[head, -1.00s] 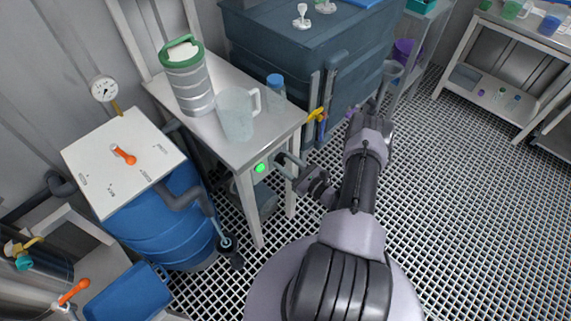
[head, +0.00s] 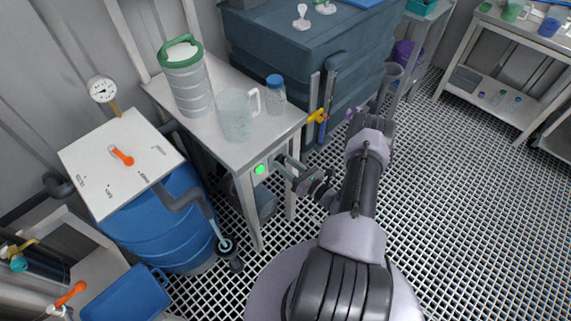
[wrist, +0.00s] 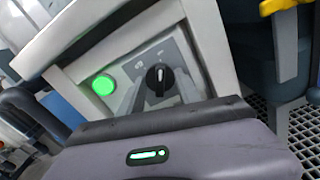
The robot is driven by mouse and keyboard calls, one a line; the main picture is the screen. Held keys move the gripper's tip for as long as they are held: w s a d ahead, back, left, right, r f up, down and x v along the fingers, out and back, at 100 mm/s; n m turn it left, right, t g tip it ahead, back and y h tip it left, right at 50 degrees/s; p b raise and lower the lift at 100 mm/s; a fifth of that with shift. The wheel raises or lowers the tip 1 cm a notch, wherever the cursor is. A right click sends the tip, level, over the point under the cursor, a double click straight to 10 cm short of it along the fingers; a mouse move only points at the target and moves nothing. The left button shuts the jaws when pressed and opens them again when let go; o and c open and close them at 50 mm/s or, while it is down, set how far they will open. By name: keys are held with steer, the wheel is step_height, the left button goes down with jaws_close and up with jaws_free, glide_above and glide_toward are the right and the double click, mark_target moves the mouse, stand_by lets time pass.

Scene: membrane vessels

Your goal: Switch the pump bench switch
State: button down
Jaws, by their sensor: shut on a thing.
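The pump bench (head: 247,152) has a switch panel on its front edge. On the panel are a lit green lamp (head: 260,169) and a black rotary switch knob with a pale pointer mark (wrist: 159,76). The lamp also shows in the wrist view (wrist: 103,85), left of the knob. In the wrist view the pointer mark looks roughly upright. My gripper (wrist: 160,84) is at the panel with its grey fingers on either side of the knob, shut on it. In the head view my gripper (head: 281,162) reaches the panel just right of the lamp; the knob is hidden there.
On the bench top stand a green-rimmed cylinder (head: 188,85), a clear jug (head: 236,118) and a blue-capped bottle (head: 275,98). A blue drum (head: 165,225) stands left, a dark tank (head: 290,60) behind. Grating floor (head: 460,200) is open to the right.

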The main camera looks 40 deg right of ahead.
steer(key=c, duration=0.8)
jaws_free()
steer(key=shift+c, duration=0.2)
steer(key=s+d+p, duration=0.1)
steer(key=s+p, duration=0.3)
steer(key=s, duration=1.3)
steer(key=shift+s+d, duration=0.15)
steer(key=shift+s, duration=0.1)
